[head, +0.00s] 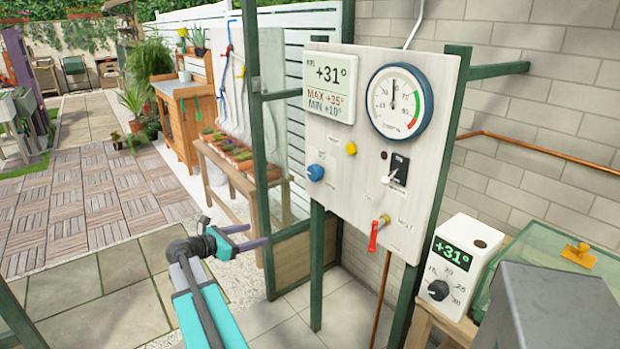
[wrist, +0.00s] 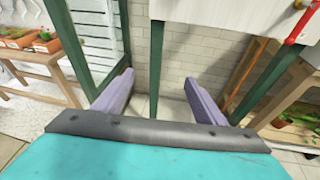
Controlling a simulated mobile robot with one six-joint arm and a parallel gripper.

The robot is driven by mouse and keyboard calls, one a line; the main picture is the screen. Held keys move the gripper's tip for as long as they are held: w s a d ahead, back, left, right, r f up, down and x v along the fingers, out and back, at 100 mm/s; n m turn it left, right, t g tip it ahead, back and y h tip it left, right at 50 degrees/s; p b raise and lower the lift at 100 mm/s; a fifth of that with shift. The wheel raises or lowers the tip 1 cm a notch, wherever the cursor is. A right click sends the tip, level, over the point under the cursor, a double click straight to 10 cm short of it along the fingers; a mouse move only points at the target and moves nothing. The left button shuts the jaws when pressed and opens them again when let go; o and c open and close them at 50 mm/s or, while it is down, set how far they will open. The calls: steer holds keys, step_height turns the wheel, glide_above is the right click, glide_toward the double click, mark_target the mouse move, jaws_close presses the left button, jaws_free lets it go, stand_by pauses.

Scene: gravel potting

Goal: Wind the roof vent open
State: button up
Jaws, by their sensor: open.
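No roof vent shows in either view, and I cannot make out a vent crank for certain. A pale control board (head: 352,215) stands on green posts, with a blue knob (head: 316,172) at its lower left, a yellow button (head: 351,149), a black switch plate (head: 399,168) and a red-handled tap (head: 376,236) at its bottom. My gripper (head: 252,236) is open and empty, left of and below the board, apart from it. In the wrist view the gripper's (wrist: 157,92) two purple fingers are spread with nothing between them. The red tap handle (wrist: 299,26) shows at upper right there.
A dial gauge (head: 396,102) and a +31° display (head: 329,87) are on the board. A white thermostat box (head: 462,266) stands at right beside a green-lidded propagator (head: 545,270). A green door frame (head: 262,150) and a bench of potted plants (head: 222,165) are behind my gripper. Paving at left is clear.

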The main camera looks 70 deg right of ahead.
mark_target(312, 174)
steer(key=s+d+r+g, duration=0.1)
steer(key=s+d+r, duration=0.1)
steer(key=r, duration=0.3)
steer(key=s+d+r+n+g+h, duration=0.1)
steer(key=s+d+r, duration=0.1)
steer(key=r, duration=0.3)
steer(key=s+d+r+g+h, duration=0.1)
steer(key=s+d+r, duration=0.2)
steer(key=r, duration=0.2)
steer(key=shift+d+r, duration=0.2)
steer(key=shift+d, duration=0.05)
steer(key=shift+d, duration=0.1)
steer(key=p+x, duration=0.1)
steer(key=x, duration=1.2)
steer(key=shift+s+d+r, duration=0.1)
steer(key=shift+s+d, duration=0.1)
steer(key=shift+d, duration=0.05)
steer(key=c, duration=1)
steer(key=shift+c, duration=0.2)
